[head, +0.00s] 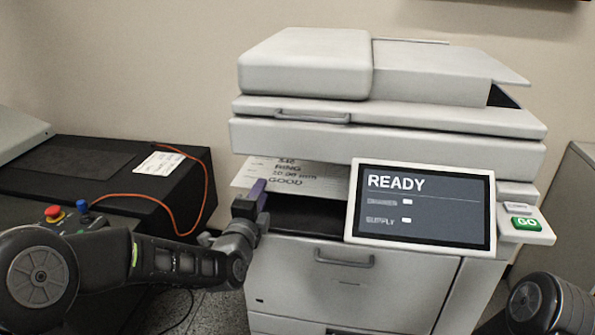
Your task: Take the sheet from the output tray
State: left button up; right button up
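A white printed sheet (285,173) shows in the opening under the printer's scanner part. Its text includes the word GOOD. It lies over the dark output tray (310,219), and its left edge sticks out past the opening. The display hides its right end. My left gripper (252,194), with purple fingers, is at the sheet's front left edge, at the left mouth of the tray. It overlaps the sheet's edge in the picture, and I cannot tell whether the fingers are closed on it. Part of my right arm shows at the lower right; its gripper is out of view.
The printer's display (421,205) reads READY and juts out right of the tray. A green GO button (525,224) is at the far right. A black bench (100,178) at left carries another paper (160,163), an orange cable (173,213) and a red button (54,212).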

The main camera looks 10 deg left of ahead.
pick_arm(q)
jog(key=shift+c, duration=0.2)
dwell(0.4)
grip_shut()
dwell(1.2)
